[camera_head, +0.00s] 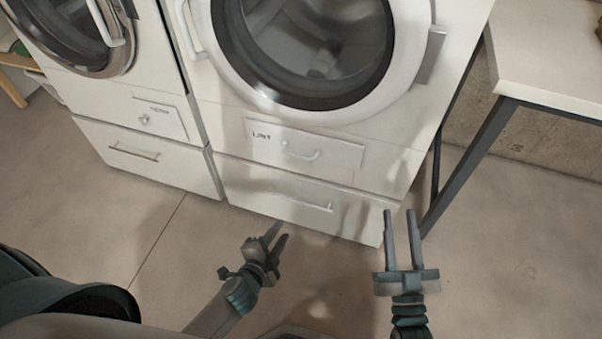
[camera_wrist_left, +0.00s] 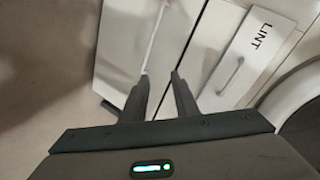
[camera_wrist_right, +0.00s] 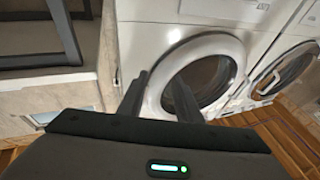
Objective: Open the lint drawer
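The lint drawer (camera_head: 303,152) is a white panel marked LINT with a small bar handle (camera_head: 300,155), below the round door of the right-hand machine. It looks shut, flush with the machine front. In the left wrist view the lint drawer (camera_wrist_left: 246,52) lies at the upper right, tilted. My left gripper (camera_head: 276,232) is in front of the machine's lower panel, slightly open, empty and apart from the handle. My right gripper (camera_head: 401,212) is open and empty near the machine's lower right corner. In the right wrist view its fingers (camera_wrist_right: 158,80) stand apart with nothing between.
A wide lower drawer (camera_head: 275,202) with a longer handle sits under the lint drawer. A second machine (camera_head: 150,110) stands to the left. A table with a dark metal leg (camera_head: 465,165) stands close on the right. The floor (camera_head: 180,235) in front is clear.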

